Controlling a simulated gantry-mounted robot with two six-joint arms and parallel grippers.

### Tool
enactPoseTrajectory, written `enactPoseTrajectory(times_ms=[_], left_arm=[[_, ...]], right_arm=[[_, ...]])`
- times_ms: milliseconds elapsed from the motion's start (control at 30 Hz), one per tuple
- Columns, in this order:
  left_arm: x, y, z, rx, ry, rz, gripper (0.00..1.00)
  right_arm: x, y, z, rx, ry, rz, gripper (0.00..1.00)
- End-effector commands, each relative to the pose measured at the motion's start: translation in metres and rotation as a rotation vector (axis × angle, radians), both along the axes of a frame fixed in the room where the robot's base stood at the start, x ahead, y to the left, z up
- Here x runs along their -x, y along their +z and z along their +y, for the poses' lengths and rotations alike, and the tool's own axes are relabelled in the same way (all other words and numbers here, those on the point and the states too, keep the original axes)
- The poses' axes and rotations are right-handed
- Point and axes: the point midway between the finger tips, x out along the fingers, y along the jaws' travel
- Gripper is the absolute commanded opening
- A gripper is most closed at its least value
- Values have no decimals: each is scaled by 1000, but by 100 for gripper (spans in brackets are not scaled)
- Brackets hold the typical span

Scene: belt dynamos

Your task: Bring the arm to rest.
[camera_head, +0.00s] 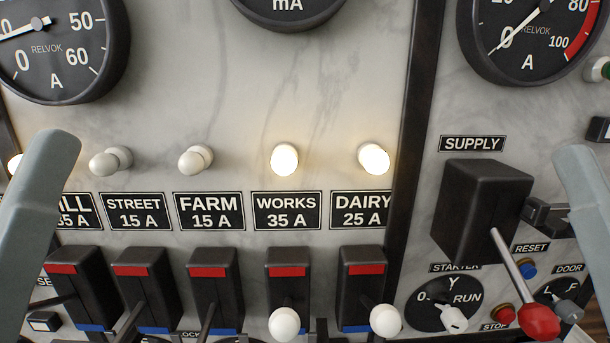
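A grey rounded part of my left arm (38,225) stands up at the left edge, in front of the panel. A similar grey part of my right arm (585,215) stands at the right edge, beside the supply switch. Both look close to the camera and run out of the picture at the bottom or side. I see no gripper fingers on either arm and nothing held. Whether either part touches the panel cannot be told.
The marble panel (330,120) fills the view. WORKS (284,159) and DAIRY (373,158) lamps glow; STREET (110,161) and FARM (195,160) lamps are dark. White knobs (284,324) and a red-knobbed supply lever (538,320) jut out below. The middle is clear of my arms.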

Motion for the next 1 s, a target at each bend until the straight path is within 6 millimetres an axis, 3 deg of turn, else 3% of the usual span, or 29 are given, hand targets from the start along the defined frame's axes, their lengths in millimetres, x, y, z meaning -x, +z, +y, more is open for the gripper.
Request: enactPoseTrajectory(times_ms=[67,100,367,500,633,800,1000], left_arm=[[-12,-10,23,7,147,54,76],[-12,17,21,2,142,58,76],[-13,109,21,2,137,57,76],[-13,177,21,2,135,57,76],[-13,231,21,1,135,58,76],[-13,261,21,1,135,59,76],[-13,259,21,1,135,58,76]], right_arm=[[0,0,0,0,0,0,50],[-1,26,0,0,0,3,50],[0,120,0,0,0,0,50],[0,188,0,0,0,0,50],[0,242,0,0,0,-1,50],[0,273,0,0,0,0,50],[0,270,0,0,0,1,50]])
